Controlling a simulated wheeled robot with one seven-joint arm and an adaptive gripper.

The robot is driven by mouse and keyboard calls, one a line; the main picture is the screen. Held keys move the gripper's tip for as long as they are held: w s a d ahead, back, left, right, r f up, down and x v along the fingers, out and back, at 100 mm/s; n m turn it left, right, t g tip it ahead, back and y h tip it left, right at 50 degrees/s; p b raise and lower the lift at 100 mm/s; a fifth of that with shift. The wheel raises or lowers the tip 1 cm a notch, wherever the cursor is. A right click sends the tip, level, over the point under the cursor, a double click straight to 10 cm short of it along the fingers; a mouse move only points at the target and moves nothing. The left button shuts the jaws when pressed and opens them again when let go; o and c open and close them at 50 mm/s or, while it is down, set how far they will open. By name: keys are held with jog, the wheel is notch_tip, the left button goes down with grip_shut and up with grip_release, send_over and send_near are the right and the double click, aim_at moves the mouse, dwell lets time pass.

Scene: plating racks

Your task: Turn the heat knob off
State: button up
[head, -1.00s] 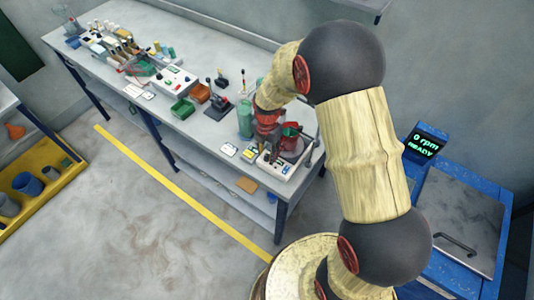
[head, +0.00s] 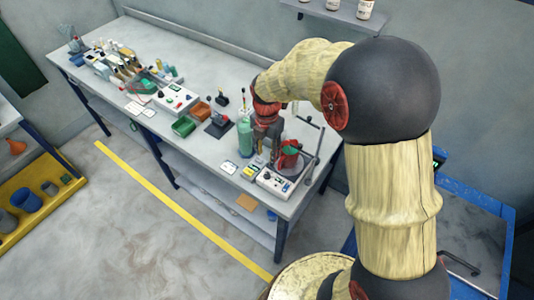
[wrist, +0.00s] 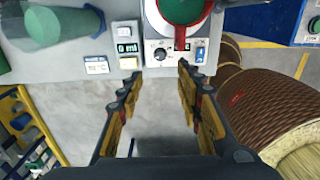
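The heat knob (wrist: 160,54) is a small dark dial with a pale pointer on the white front panel of a hotplate unit (head: 268,182). In the wrist view the panel lies just beyond my fingertips, with the knob between their lines. My gripper (wrist: 157,72) is open and empty, with its two yellow-and-black fingers apart. No contact with the knob shows. A green-topped vessel with a red rim and handle (wrist: 182,12) sits on the hotplate. In the head view my gripper hangs beside the unit, its fingertips partly hidden, and the knob is too small to read.
A green cylinder (head: 245,137) stands left of my gripper. A stand with a rod (head: 313,150) rises right of the hotplate. Small label cards (wrist: 96,65) and a 0 ml display (wrist: 126,30) lie left of the panel. The floor before the bench (head: 130,220) is clear.

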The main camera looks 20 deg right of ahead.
aim_at(267, 174)
jog(key=shift+f+b, duration=0.35)
jog(key=shift+b, duration=0.05)
jog(key=shift+c, duration=1.2)
notch_tip(267, 174, down, 2)
jog(key=shift+w+f+b, duration=0.1)
jog(key=shift+b, duration=1.1)
jog(key=shift+c, duration=0.3)
jog(key=shift+f+m+b, duration=0.25)
jog(key=shift+m+b, duration=0.05)
jog(key=shift+m, duration=0.5)
jog(key=m, duration=0.3)
jog(key=shift+f+b, duration=0.2)
jog(key=shift+b, duration=0.15)
jog(key=m, duration=0.4)
jog(key=shift+f+b, duration=0.2)
jog(key=shift+b, duration=0.1)
jog(key=m, duration=0.3)
jog(key=shift+m, duration=0.4)
jog(key=m, duration=0.5)
jog(key=shift+f+m, duration=0.3)
jog(key=shift+f, duration=0.05)
notch_tip(267, 174, down, 7)
jog(key=shift+b, duration=0.75)
jog(key=shift+c, duration=1.1)
jog(key=c, duration=0.4)
